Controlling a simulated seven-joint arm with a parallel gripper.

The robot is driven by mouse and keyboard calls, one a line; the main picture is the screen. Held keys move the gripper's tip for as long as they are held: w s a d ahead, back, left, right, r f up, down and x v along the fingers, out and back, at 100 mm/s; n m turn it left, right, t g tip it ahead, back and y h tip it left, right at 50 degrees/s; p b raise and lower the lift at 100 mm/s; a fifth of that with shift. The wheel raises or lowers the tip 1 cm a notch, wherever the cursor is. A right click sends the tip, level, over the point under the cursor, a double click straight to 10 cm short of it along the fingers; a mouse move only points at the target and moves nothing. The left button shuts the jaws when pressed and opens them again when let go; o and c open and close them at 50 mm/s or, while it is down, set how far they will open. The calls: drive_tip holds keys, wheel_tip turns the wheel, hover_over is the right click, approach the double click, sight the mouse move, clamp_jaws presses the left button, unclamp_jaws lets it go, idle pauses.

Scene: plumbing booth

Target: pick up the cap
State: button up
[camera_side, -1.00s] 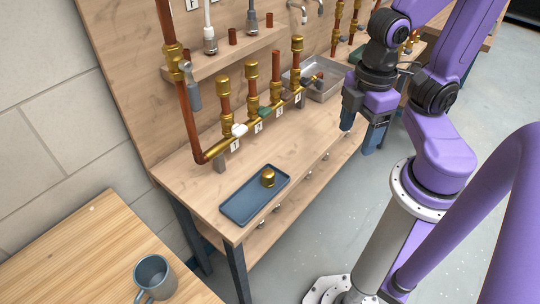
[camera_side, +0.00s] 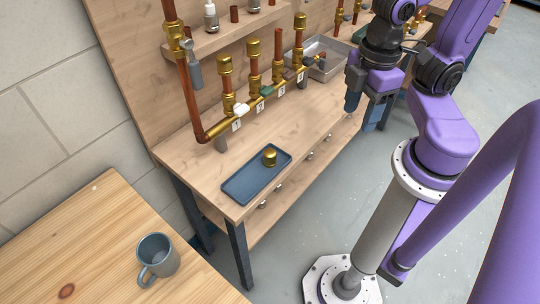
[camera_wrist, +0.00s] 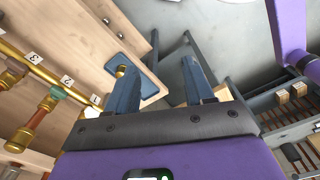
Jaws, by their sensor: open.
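The cap (camera_side: 270,157) is a small brass piece standing on the blue tray (camera_side: 240,187) at the front of the workbench in the side view. In the wrist view the cap (camera_wrist: 121,71) shows small near the left finger, on the partly hidden tray (camera_wrist: 122,57). My gripper (camera_side: 353,102) is beyond the bench's front edge, to the right of the cap and well apart from it. In the wrist view my gripper (camera_wrist: 160,66) has its two blue fingers spread, with nothing between them.
A brass and copper manifold (camera_side: 258,102) with numbered tags and upright pipes stands behind the tray. A metal basin (camera_side: 325,58) is at the back right. A mug (camera_side: 158,258) stands on a separate wooden table (camera_side: 80,250). The bench top right of the tray is clear.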

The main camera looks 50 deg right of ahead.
drive_tip(key=w+a+f+n, duration=0.1)
drive_tip(key=w+a+n, duration=0.1)
drive_tip(key=w, duration=0.3)
drive_tip(key=w+a+f+n, duration=0.2)
drive_tip(key=w, duration=0.3)
drive_tip(key=n, duration=0.4)
hover_over(270, 152)
wheel_tip(270, 152, down, 3)
drive_tip(key=f, duration=1.2)
drive_tip(key=shift+w+d+f, duration=0.1)
drive_tip(key=shift+w+d, duration=0.2)
drive_tip(key=shift+s+a+f, duration=0.15)
drive_tip(key=shift+f, duration=1.15)
drive_tip(key=shift+s+a+f, duration=0.1)
drive_tip(key=shift+f, duration=1.2)
drive_tip(key=c, duration=0.8)
